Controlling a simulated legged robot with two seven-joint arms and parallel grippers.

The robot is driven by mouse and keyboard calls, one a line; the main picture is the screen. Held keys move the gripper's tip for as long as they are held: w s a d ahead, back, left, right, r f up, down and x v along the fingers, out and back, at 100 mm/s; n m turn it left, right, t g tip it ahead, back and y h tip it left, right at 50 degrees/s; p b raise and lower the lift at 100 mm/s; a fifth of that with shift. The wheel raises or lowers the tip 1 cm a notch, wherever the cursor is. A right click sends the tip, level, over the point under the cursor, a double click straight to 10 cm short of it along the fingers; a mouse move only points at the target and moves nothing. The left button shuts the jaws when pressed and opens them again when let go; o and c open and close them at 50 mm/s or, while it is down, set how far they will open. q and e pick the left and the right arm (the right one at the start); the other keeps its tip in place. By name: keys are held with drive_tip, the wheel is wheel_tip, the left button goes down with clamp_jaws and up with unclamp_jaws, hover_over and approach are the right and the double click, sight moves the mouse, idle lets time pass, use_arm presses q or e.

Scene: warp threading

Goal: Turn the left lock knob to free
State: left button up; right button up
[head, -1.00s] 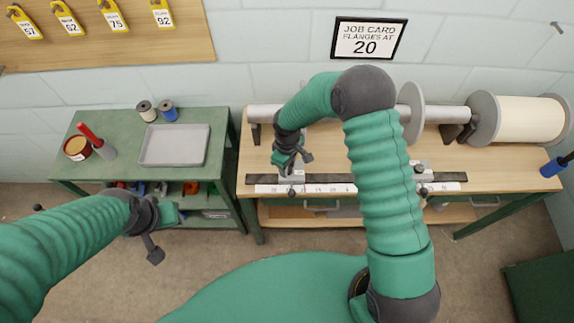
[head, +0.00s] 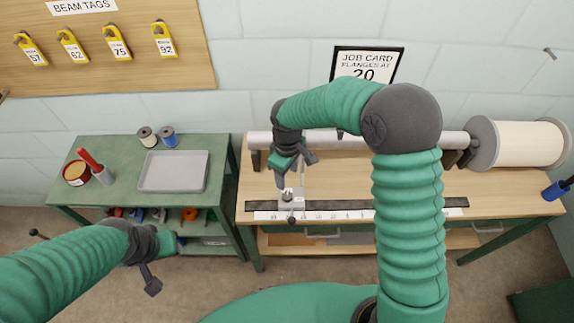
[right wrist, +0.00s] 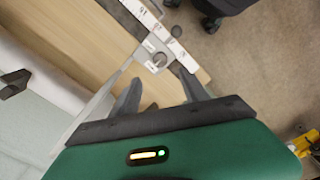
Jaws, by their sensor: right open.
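The left carriage (head: 299,207) is a small grey block on the dark rail, with a round knob on top that shows in the head view (head: 287,195) and in the right wrist view (right wrist: 160,60). I cannot read its lock state. A second dark knob (head: 291,220) sits at the carriage's front edge. My right gripper (head: 296,171) is open just above the carriage. In the right wrist view its fingertips (right wrist: 161,77) are spread on either side of the top knob, apparently short of it. My left gripper (head: 152,268) hangs by the green side table, away from the carriage; its opening is unclear.
A white number scale (head: 340,215) runs along the bench front. A metal beam (head: 345,141) lies behind, with a cream spool (head: 520,143) at right. My right arm hides the rail's right part. A grey tray (head: 173,171) and spools stand on the side table.

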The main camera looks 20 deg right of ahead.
wheel_tip(320, 180, up, 5)
drive_tip(key=shift+w, duration=0.1)
idle(0.4)
drive_tip(key=s+d+m+t, duration=0.1)
drive_tip(key=s+d+m, duration=0.1)
drive_tip(key=s+m, duration=0.2)
drive_tip(key=s+d+m+t, duration=0.1)
drive_tip(key=s+d+m, duration=0.2)
drive_tip(key=s, duration=0.8)
drive_tip(key=shift+d+f+m+t, duration=0.3)
drive_tip(key=shift+m, duration=0.3)
drive_tip(key=shift+s+r, duration=0.1)
drive_tip(key=shift+s, duration=0.15)
